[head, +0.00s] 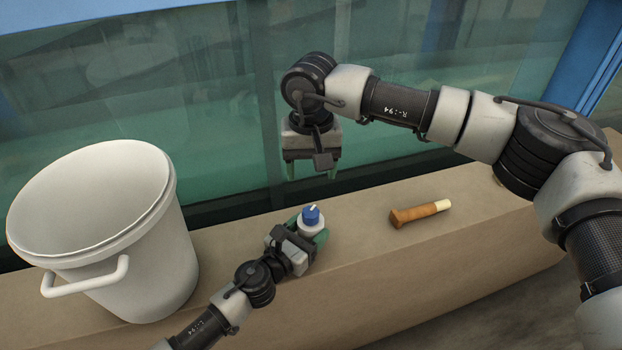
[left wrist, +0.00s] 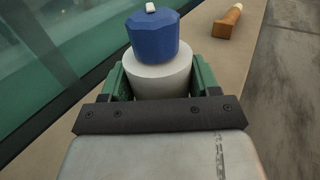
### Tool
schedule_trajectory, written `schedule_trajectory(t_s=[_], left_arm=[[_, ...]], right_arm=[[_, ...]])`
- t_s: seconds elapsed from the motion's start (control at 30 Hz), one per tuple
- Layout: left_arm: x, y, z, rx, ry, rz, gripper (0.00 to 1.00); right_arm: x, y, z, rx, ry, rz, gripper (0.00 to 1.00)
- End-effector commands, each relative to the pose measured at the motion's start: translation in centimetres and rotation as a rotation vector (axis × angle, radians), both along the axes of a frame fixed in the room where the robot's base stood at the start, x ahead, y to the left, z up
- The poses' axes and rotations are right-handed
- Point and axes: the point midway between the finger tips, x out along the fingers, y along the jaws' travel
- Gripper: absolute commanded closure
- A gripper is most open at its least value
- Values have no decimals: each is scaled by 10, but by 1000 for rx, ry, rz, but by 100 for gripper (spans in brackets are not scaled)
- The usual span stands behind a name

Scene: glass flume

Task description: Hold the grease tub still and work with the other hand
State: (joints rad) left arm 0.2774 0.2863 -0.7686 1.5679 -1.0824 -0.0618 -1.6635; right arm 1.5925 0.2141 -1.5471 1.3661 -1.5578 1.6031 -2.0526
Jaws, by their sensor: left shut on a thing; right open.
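The grease tub (head: 311,229) is a small white tub with a blue lid (head: 311,214) that has a white mark on top. It stands upright on the tan ledge. My left gripper (head: 304,243) is shut on the tub's white body. In the left wrist view, the white body (left wrist: 160,76) sits between the green fingers with the blue lid (left wrist: 153,36) above it. My right gripper (head: 312,172) is open and empty, pointing down above and behind the tub, apart from it.
A large white bucket (head: 165,262) with a handle stands at the left of the ledge (head: 375,255). A brown tool with a pale tip (head: 417,213) lies right of the tub. The glass flume wall (head: 130,100) rises behind. The ledge between tub and tool is clear.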

Motion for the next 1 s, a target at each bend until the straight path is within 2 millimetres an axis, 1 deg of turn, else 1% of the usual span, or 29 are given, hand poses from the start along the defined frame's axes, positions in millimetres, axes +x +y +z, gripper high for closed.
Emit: schedule_trajectory(t_s=[0.37,0.4,0.57,0.87,1.0], left_arm=[[0,0,0,-1,1,-1,67],[0,0,0,-1,1,-1,34],[0,0,0,-1,1,-1,10],[-1,1,0,0,0,0,9],[-11,9,-1,1,1,0,9]], right_arm=[[0,0,2,0,0,0,37],[0,0,2,-1,0,0,37],[0,0,1,-1,0,0,37],[0,0,1,-1,0,0,37],[0,0,1,-1,0,0,37]])
